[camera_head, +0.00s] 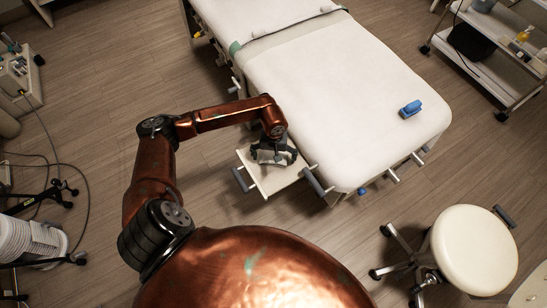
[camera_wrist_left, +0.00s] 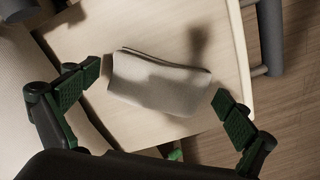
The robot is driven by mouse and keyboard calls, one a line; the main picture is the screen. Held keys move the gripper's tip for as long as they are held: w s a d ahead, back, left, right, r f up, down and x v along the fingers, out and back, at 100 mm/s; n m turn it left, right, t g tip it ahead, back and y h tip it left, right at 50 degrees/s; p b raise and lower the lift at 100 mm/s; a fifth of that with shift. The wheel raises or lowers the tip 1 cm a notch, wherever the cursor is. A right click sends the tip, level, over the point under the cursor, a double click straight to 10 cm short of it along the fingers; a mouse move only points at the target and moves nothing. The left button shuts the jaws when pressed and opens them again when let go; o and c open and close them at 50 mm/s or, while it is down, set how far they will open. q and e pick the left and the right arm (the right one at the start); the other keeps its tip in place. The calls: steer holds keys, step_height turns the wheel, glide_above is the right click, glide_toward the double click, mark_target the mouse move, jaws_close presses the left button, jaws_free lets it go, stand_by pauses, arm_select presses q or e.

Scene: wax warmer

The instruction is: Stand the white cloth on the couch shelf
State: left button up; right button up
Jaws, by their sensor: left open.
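The white cloth (camera_wrist_left: 160,84) is a folded, pale bundle at the middle of the left wrist view. It appears over the couch shelf, a light flat board (camera_wrist_left: 228,62) with a shadow on it; I cannot tell whether it touches the board. My left gripper (camera_wrist_left: 157,87) is open, with one green-padded finger at each end of the cloth and small gaps between. In the head view my left gripper (camera_head: 274,154) is over the shelf (camera_head: 265,184) beside the couch (camera_head: 340,90) and hides the cloth. My right gripper is not in view.
A blue object (camera_head: 411,109) lies on the couch top. A round white stool (camera_head: 474,250) stands at the lower right. A wheeled cart (camera_head: 500,70) is at the upper right. Cables and stands lie at the left. The floor left of the couch is clear.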

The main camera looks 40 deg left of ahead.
arm_select(q)
steer(key=shift+r, duration=0.1)
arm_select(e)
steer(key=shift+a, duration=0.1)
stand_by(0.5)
arm_select(q)
steer(key=shift+r+p, duration=0.3)
steer(key=shift+r, duration=0.15)
steer(key=shift+r+p, duration=1.4)
steer(key=shift+r, duration=2.05)
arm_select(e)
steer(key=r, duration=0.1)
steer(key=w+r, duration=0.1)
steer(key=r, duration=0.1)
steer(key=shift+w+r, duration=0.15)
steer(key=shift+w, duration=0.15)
arm_select(q)
step_height(320, 180, up, 12)
